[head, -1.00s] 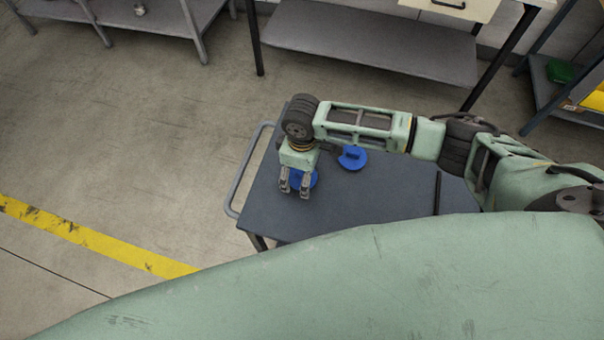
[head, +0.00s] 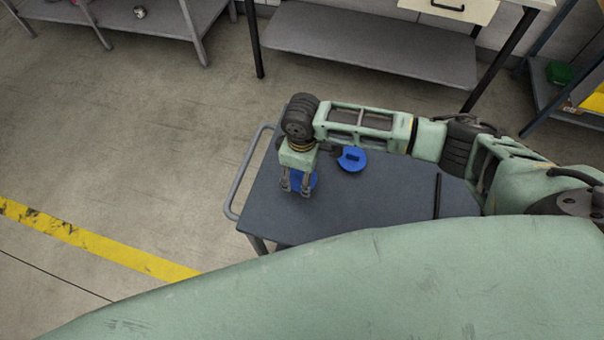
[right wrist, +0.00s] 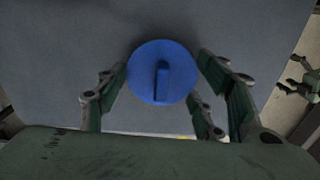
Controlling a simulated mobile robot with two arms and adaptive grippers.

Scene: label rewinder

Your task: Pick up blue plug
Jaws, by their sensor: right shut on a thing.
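A blue round plug with a raised bar-shaped grip (right wrist: 178,77) is between the fingers of my right gripper in the right wrist view. In the head view this plug (head: 297,181) is partly hidden by the fingers at the left part of the cart top. My right gripper (head: 295,193) points down over it and is shut on it. The plug looks to be at the cart surface; I cannot tell whether it is raised. A second blue round piece (head: 352,160) with a notch lies behind and to the right, partly under my right arm.
The dark grey cart top (head: 350,210) has free room in front and to the right. A thin black bar (head: 437,195) lies at its right. A grey handle (head: 240,180) runs along the left edge. Grey shelving (head: 370,50) stands behind.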

